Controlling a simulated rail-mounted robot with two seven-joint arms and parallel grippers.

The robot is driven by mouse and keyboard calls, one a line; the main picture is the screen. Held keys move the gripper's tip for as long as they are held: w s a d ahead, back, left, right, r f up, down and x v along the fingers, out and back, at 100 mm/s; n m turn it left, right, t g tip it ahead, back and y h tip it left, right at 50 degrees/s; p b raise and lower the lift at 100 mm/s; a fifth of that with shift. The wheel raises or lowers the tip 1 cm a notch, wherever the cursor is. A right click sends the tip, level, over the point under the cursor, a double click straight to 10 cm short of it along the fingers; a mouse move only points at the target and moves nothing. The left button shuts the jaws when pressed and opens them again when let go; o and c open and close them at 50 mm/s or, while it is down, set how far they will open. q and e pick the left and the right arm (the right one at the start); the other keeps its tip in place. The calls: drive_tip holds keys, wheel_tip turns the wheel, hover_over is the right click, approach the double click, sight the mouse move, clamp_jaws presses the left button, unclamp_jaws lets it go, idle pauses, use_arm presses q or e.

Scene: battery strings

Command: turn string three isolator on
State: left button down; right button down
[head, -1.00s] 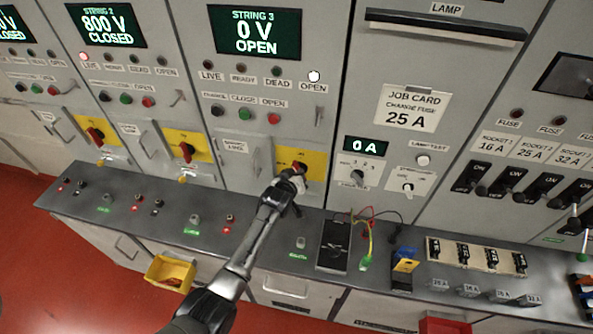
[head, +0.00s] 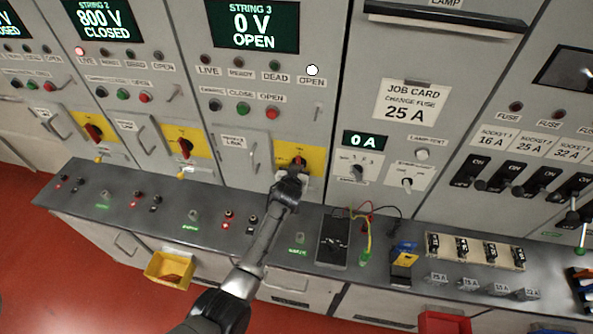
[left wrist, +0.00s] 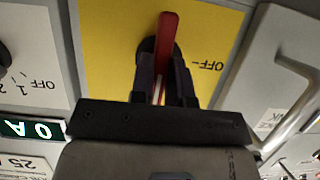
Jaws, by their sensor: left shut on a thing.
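The string 3 isolator is a red handle (head: 299,161) on a yellow plate (head: 318,160) below the string 3 display (head: 253,24), which reads 0 V OPEN. My left gripper (head: 296,172) is at the handle, its arm partly hiding the plate. In the left wrist view, the red handle (left wrist: 168,38) stands between the fingers (left wrist: 162,82), which are shut on it. There the handle runs nearly vertical on the yellow plate (left wrist: 110,40), while the inverted OFF mark (left wrist: 208,65) lies to its right. My right gripper is in neither view.
The string 2 isolator (head: 186,147) is to the left, under a display (head: 101,20) reading 800 V CLOSED. A dark meter (head: 333,240), a yellow-green lead (head: 368,240) and a fuse rack (head: 475,252) lie on the bench. A door handle (left wrist: 300,80) stands near the gripper.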

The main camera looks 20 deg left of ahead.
use_arm(q)
drive_tip(key=c, duration=1.1)
unclamp_jaws()
drive_tip(key=v, duration=1.3)
drive_tip(key=shift+s+r, duration=0.2)
drive_tip(key=shift+s, duration=0.15)
drive_tip(key=shift+d, duration=0.15)
